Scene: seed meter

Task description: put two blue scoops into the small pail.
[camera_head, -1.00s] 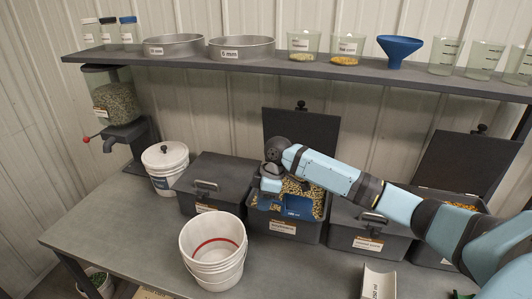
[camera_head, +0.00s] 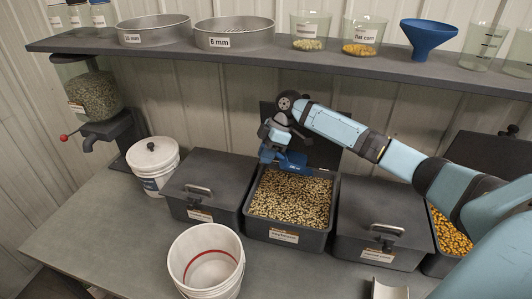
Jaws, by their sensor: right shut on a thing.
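The blue scoop (camera_head: 292,161) is above the back left part of an open dark bin (camera_head: 287,235) of beige beans. My right gripper (camera_head: 270,152) is shut on the scoop at its left end. I cannot see into the scoop, so its load cannot be told. The small white pail (camera_head: 226,287) stands open on the table in front, left of the open bin. A red band shows on its inner wall, and the part of the inside that I see looks empty. My left gripper is not in view.
Lidded dark bins flank the open one, left (camera_head: 206,184) and right (camera_head: 382,222). Another open bin holds orange corn (camera_head: 449,232). A lidded white bucket (camera_head: 153,165) stands back left. A shelf (camera_head: 250,52) with sieves, cups and a blue funnel (camera_head: 427,37) runs above.

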